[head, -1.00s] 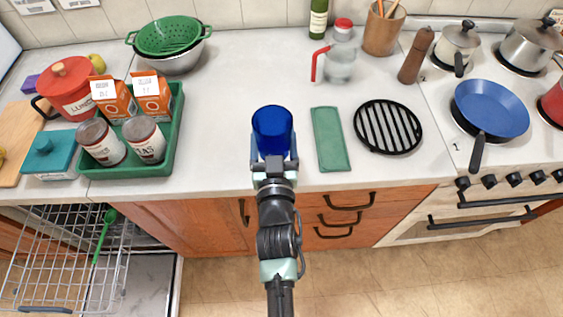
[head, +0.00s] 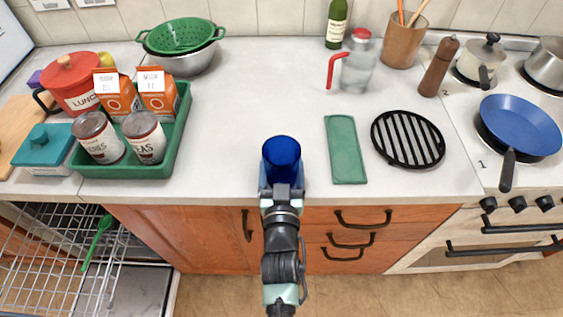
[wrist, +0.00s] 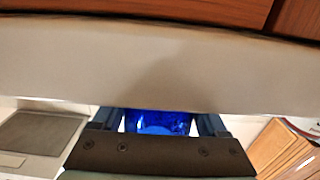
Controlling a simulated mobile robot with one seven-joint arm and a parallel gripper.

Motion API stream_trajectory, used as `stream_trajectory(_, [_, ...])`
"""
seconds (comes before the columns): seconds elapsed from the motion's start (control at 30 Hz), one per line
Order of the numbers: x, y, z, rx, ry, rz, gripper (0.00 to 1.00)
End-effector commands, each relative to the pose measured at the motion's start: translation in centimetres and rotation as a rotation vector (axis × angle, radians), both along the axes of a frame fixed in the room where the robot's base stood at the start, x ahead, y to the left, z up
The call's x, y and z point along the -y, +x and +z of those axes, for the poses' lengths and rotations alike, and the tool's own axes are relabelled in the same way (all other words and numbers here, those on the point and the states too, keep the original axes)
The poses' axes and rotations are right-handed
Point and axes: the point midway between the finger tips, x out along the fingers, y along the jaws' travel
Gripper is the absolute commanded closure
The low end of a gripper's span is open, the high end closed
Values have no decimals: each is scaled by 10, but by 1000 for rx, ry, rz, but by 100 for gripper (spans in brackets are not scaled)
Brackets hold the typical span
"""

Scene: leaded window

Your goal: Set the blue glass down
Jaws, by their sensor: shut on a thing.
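The blue glass (head: 282,155) is upright over the front part of the white counter, left of the green cloth. My gripper (head: 282,187) is shut on it from the front side. In the wrist view the glass (wrist: 160,122) shows as a blue patch between the two fingers (wrist: 165,124). The gripper hides the lower part of the glass, so I cannot tell whether its base touches the counter.
Bare white counter (head: 255,90) lies behind and left of the glass. The green cloth (head: 346,150) and black trivet (head: 408,139) lie to the right. A green tray (head: 180,125) with cans and cartons stands left. A clear jug (head: 357,68) is behind. The dishwasher rack (head: 50,245) is out.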

Motion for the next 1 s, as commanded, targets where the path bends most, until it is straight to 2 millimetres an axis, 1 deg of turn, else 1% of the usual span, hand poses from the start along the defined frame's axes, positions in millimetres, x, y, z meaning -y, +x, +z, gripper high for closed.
stream_trajectory(0.03, [0, 0, 3, 4, 0, 1, 100])
stream_trajectory(0.17, [0, 0, 3, 4, 0, 1, 100])
stream_trajectory(0.3, [0, 0, -2, 4, 0, 1, 100])
stream_trajectory(0.33, [0, 0, -2, 1, 0, 0, 19])
stream_trajectory(0.43, [0, 0, -2, 1, 0, 0, 1])
stream_trajectory(0.67, [0, 0, -1, 1, 0, 0, 0])
stream_trajectory(0.77, [0, 0, 3, 1, 0, 0, 0])
stream_trajectory(0.87, [-1, -10, 2, -2, 2, 1, 0])
stream_trajectory(0.97, [-1, -27, 3, -2, 1, 2, 0])
stream_trajectory(1.0, [-1, -35, 0, -3, 2, 1, 0])
